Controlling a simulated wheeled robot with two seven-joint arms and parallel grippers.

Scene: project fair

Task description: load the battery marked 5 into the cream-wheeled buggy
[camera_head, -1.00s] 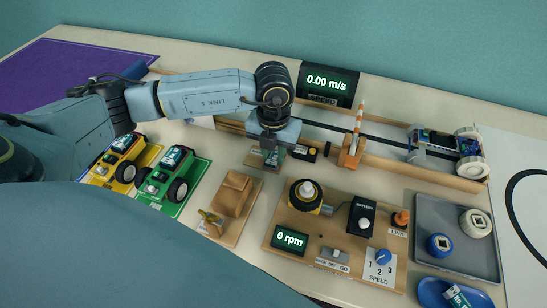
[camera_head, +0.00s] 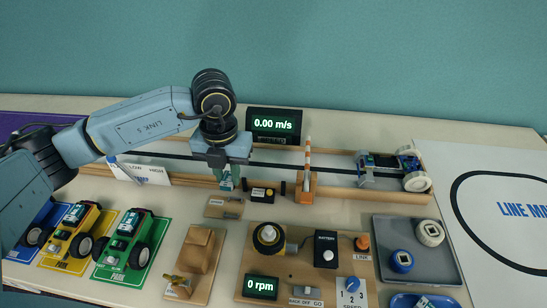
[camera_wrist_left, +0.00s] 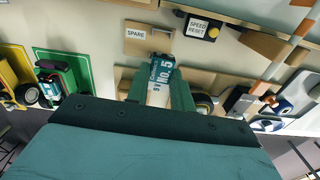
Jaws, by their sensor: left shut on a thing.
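My left gripper (camera_head: 225,182) is shut on a teal and white battery (camera_wrist_left: 161,80). In the left wrist view the battery's label reads No. 5, and the green fingers clasp it on both sides. The gripper holds it above the empty wooden holder (camera_head: 224,208), which is marked SPARE in the left wrist view (camera_wrist_left: 136,36). The cream-wheeled buggy (camera_head: 385,164) stands at the right end of the track, with its large cream wheels to the right. Its battery slot is too small to make out. My right gripper is not in view.
A striped post (camera_head: 307,165) stands between the gripper and the buggy. A wooden bench (camera_head: 325,280) with a motor and battery box lies in front; a grey tray (camera_head: 430,268) holds spare wheels. Several buggies are parked at left. A speed display (camera_head: 274,126) stands behind the track.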

